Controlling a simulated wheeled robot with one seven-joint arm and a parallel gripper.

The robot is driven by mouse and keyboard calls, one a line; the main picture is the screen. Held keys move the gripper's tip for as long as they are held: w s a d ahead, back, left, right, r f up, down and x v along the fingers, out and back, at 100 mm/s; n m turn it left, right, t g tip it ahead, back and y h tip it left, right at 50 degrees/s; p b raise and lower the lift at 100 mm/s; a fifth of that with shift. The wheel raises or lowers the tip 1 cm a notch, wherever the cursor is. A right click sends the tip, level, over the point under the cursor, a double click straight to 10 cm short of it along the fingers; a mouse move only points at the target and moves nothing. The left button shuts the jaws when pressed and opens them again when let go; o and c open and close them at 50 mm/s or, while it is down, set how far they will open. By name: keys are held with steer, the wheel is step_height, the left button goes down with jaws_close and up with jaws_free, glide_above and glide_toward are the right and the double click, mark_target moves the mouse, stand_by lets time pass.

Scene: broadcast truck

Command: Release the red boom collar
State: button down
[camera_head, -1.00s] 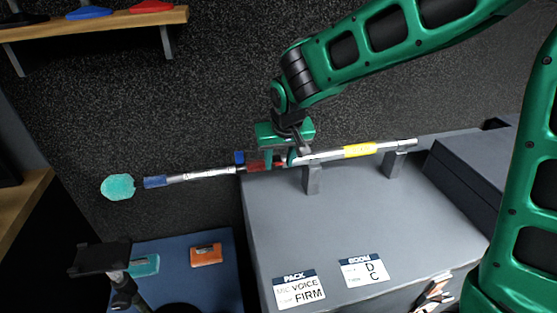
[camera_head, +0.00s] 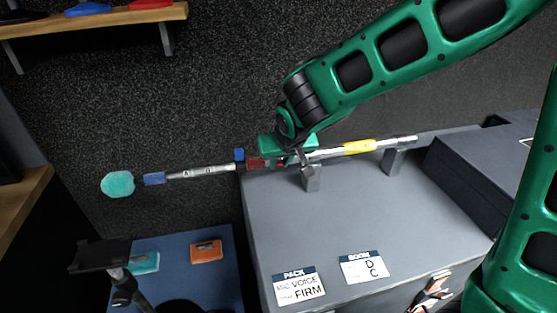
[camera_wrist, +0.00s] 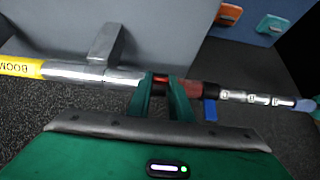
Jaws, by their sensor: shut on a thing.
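The boom (camera_head: 325,153) is a silver pole with a yellow label, lying across two grey supports. The red boom collar (camera_head: 256,163) sits around the pole near its middle; it also shows in the wrist view (camera_wrist: 197,88). My gripper (camera_head: 283,160) is at the collar, with its two green fingers (camera_wrist: 163,88) on either side of the collar's red part. It is shut on the collar. A blue tab (camera_head: 239,155) stands beside the collar; the wrist view shows it too (camera_wrist: 210,109). A thinner lettered section (camera_head: 205,171) runs left to a blue band (camera_head: 154,179) and teal foam head (camera_head: 118,184).
The grey case (camera_head: 330,215) under the boom carries a PACK card (camera_head: 298,286) and a BOOM card (camera_head: 364,267). Teal (camera_head: 145,262) and orange (camera_head: 206,251) blocks lie on a blue surface at lower left. A dark wall is behind.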

steer(key=c, duration=1.6)
jaws_free()
steer(key=shift+r, duration=0.1)
steer(key=v, duration=1)
steer(key=shift+s+d+r, duration=0.15)
steer(key=shift+r, duration=0.05)
